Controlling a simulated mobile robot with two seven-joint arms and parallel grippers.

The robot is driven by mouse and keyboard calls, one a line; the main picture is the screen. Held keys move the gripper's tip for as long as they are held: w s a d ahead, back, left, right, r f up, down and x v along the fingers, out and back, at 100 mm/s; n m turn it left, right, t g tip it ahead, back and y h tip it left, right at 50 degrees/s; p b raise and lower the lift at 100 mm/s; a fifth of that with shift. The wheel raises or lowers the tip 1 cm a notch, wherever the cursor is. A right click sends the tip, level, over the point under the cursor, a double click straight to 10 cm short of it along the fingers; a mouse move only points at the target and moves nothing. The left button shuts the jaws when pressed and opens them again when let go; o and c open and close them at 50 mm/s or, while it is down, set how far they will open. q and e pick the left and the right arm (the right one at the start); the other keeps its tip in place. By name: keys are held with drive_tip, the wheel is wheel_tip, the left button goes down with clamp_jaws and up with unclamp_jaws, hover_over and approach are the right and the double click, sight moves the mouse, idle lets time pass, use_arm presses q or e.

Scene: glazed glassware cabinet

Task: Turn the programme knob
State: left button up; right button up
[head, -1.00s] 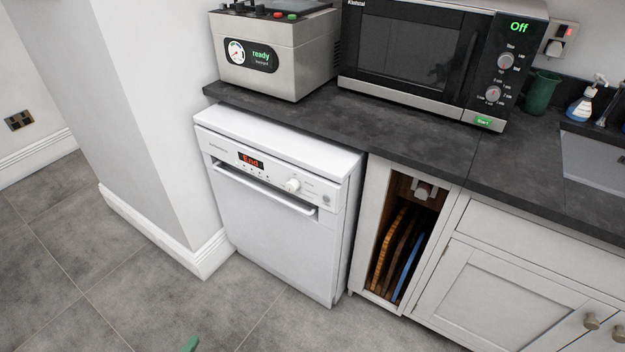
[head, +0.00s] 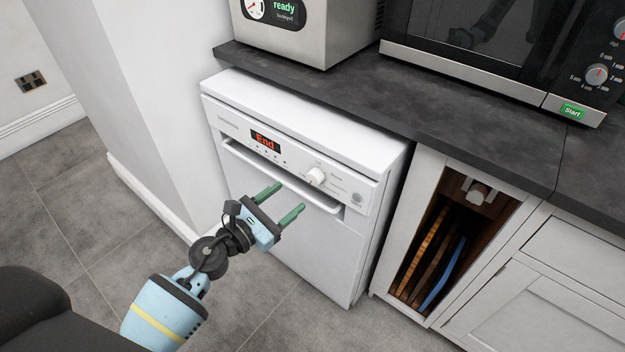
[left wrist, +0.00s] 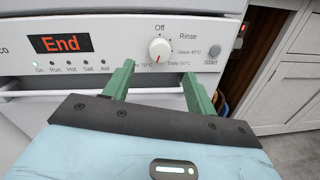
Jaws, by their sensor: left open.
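The programme knob (head: 315,176) is a round white dial on the control panel of the white dishwasher (head: 282,227). In the left wrist view the knob (left wrist: 159,50) has a red mark at its lower edge, pointing near the "70°C" label. The dishwasher display (left wrist: 61,43) reads "End" in red. My left gripper (head: 285,199) has green fingers and is open and empty. It is in front of the dishwasher, below and left of the knob and apart from it. In the left wrist view the knob is beyond and between the fingertips (left wrist: 158,73). My right gripper is not in view.
The handle bar (head: 270,174) runs across the dishwasher front below the panel. A round Start button (left wrist: 213,51) is right of the knob. The dark worktop (head: 350,95) overhangs above. An open slot with boards (head: 430,262) is to the right.

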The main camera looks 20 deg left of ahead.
sight(312, 179)
use_arm(q)
drive_tip(key=shift+x, duration=3.9)
drive_tip(key=shift+c, duration=0.5)
drive_tip(key=c, duration=0.9)
